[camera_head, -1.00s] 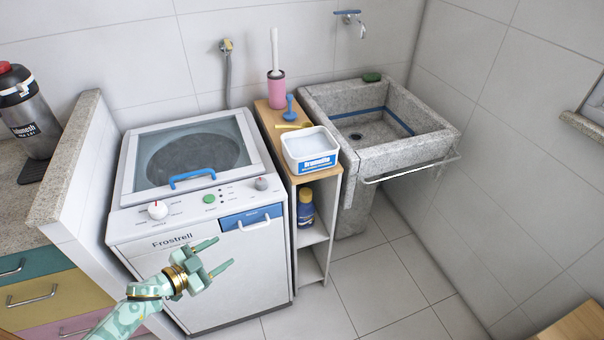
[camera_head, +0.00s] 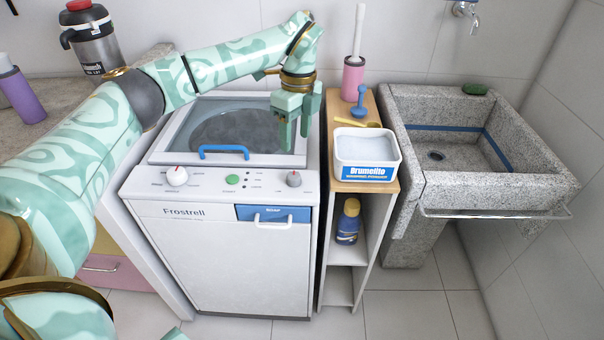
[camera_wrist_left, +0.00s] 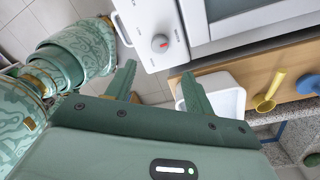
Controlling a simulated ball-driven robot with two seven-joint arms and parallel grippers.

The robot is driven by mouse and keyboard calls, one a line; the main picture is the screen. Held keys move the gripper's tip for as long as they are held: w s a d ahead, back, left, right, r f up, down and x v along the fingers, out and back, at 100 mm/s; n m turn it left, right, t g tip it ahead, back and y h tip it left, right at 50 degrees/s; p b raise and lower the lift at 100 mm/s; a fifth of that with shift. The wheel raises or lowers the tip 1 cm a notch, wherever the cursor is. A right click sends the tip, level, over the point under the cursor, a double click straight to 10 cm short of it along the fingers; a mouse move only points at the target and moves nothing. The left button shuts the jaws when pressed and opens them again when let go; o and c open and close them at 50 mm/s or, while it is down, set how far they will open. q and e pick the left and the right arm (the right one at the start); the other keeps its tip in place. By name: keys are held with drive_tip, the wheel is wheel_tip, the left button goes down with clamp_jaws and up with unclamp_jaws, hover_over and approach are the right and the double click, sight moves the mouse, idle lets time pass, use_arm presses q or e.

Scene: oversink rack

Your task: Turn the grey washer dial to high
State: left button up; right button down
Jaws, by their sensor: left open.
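The grey washer dial (camera_head: 294,179) sits at the right end of the washer's front control panel. In the left wrist view the same dial (camera_wrist_left: 160,42) shows a red mark and lies beyond my fingertips. My left gripper (camera_head: 295,140) is open and empty, pointing down above the right side of the washer lid, a little above and behind the dial. In the left wrist view its two fingers (camera_wrist_left: 155,80) are spread apart. A white dial (camera_head: 177,176) with a red mark sits at the left end of the panel.
The lid has a blue handle (camera_head: 224,152). The panel has a green button (camera_head: 232,180) between the dials. Right of the washer, a narrow shelf holds a white Brumelito tub (camera_head: 366,155) and a pink brush holder (camera_head: 352,77). A stone sink (camera_head: 490,180) stands further right.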

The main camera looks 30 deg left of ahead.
sight(294, 175)
use_arm(q)
drive_tip(key=f+b, duration=0.1)
drive_tip(key=f, duration=0.2)
drive_tip(key=f+b, duration=0.1)
drive_tip(key=f, duration=0.3)
drive_tip(key=f+b, duration=0.1)
drive_tip(key=f, duration=0.3)
drive_tip(key=shift+s, duration=0.4)
drive_tip(key=shift+r, duration=0.1)
use_arm(e)
drive_tip(key=f, duration=0.1)
drive_tip(key=s+f, duration=0.1)
drive_tip(key=d+f, duration=0.1)
drive_tip(key=shift+s+f, duration=0.25)
drive_tip(key=shift+f, duration=0.05)
use_arm(q)
drive_tip(key=c, duration=1)
drive_tip(key=shift+o, duration=0.2)
use_arm(e)
drive_tip(key=shift+r, duration=0.1)
